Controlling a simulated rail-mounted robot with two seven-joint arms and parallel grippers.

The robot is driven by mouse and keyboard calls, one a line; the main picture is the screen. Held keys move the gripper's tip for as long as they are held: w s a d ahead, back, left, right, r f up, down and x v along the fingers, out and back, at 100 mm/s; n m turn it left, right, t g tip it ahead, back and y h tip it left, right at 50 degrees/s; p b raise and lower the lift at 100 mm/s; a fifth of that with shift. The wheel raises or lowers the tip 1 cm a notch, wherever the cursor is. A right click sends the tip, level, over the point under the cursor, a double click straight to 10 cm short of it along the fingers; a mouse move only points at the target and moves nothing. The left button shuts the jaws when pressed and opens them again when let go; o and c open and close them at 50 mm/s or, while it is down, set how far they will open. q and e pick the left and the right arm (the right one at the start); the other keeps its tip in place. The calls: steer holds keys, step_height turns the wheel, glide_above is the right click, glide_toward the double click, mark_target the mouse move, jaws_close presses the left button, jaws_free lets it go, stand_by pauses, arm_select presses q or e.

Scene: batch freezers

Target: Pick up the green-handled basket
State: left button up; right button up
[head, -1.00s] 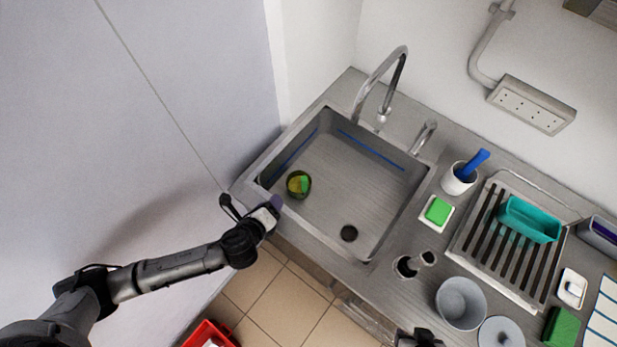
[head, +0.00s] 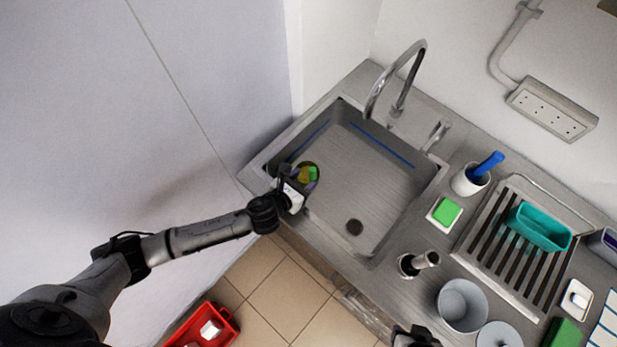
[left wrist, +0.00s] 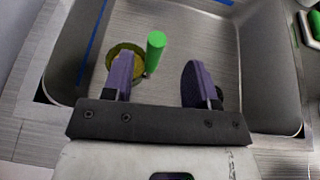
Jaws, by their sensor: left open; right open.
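The green-handled basket (head: 308,170) sits in the left part of the sink and looks small, round and yellowish inside. In the left wrist view its green handle (left wrist: 155,52) stands up just beyond my fingertips, and its round bowl (left wrist: 138,54) is partly hidden behind the left finger. My left gripper (head: 302,186) reaches over the sink's near-left rim to the basket. Its purple fingers (left wrist: 158,76) are open and apart, with the handle showing between them towards the left finger. My right gripper (head: 415,338) is only partly visible at the bottom edge of the head view.
The sink (head: 365,195) has raised rims and a curved tap (head: 400,75) at its back. To its right are a green sponge (head: 446,211), a cup with a blue handle (head: 470,180), a drying rack (head: 490,262) and a grey pot (head: 462,305). A red crate (head: 232,335) is on the floor.

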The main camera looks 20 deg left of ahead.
mark_target(311, 173)
arm_select(q)
steer(key=shift+b+x, duration=0.3)
steer(key=shift+x, duration=3.55)
steer(key=shift+a+f, duration=0.1)
steer(key=shift+a, duration=0.1)
jaws_close()
